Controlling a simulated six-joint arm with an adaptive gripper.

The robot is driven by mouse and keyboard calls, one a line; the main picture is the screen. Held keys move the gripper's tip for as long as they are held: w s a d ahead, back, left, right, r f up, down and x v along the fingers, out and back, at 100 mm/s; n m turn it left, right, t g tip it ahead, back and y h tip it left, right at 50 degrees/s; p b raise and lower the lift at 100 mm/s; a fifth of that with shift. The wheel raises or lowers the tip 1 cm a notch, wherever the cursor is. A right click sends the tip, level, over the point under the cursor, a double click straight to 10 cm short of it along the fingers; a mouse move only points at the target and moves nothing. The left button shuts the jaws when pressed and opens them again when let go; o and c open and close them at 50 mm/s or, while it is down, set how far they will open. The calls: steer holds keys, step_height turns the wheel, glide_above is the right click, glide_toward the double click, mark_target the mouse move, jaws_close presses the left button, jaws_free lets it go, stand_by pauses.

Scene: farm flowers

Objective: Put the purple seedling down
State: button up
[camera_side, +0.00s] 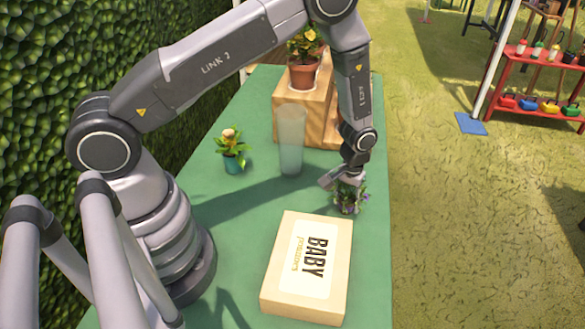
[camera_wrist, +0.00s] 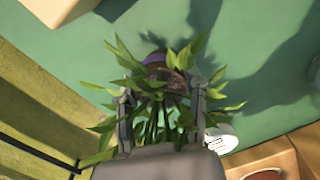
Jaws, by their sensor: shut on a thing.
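The purple seedling (camera_side: 351,200) is a small leafy plant with purple blooms, near the right edge of the green table. My gripper (camera_side: 346,181) is directly above it, pointing down, and is shut on it. In the wrist view the seedling's green leaves (camera_wrist: 190,52) spread out around and between the two fingers of my gripper (camera_wrist: 160,108). A purple part (camera_wrist: 155,58) shows beyond the leaves. The leaves hide the grip point and most of the base. I cannot tell whether the seedling touches the table.
A cream box labelled BABY (camera_side: 308,265) lies in front of the seedling. A clear glass cylinder (camera_side: 291,140) stands to the left, with a teal-potted plant (camera_side: 233,160) farther left. A wooden stand (camera_side: 300,100) behind bears a terracotta-potted plant (camera_side: 304,72). Table (camera_side: 222,245) left of the box is clear.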

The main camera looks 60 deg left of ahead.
steer(key=shift+f, duration=0.1)
steer(key=o, duration=1)
steer(key=shift+o, duration=0.2)
step_height(320, 180, up, 15)
step_height(320, 180, up, 13)
steer(key=m+t, duration=0.1)
steer(key=t, duration=0.1)
glide_above(348, 188)
steer(key=s+a, duration=0.3)
steer(key=s, duration=0.2)
steer(key=s+a+r+m+t, duration=0.1)
steer(key=s+a+r, duration=0.1)
steer(key=s+r, duration=0.4)
steer(key=s+a+r+m+t, duration=0.2)
steer(key=s+r, duration=0.4)
steer(key=s, duration=0.9)
steer(key=shift+a+m+t, duration=0.3)
steer(key=shift+a, duration=0.1)
